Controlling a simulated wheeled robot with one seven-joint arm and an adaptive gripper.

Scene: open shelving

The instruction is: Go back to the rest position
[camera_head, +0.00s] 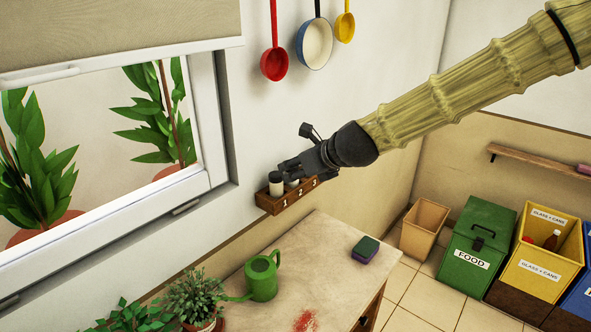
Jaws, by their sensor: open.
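My gripper (291,167) is at the end of my outstretched arm, which comes in from the upper right. It is open, close above a small wooden wall shelf (270,204) marked with numbers. A small dark-topped jar (276,184) stands on the shelf at its left end. Another pale jar (292,182) stands beside it, just under the fingers and partly hidden by them. I cannot tell whether the fingers touch it.
Below is a table with a green watering can (262,278), a sponge (366,250) and a red stain (305,320). Pans (315,44) hang above. A window (205,120) is at left. Bins (478,240) stand on the floor at right.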

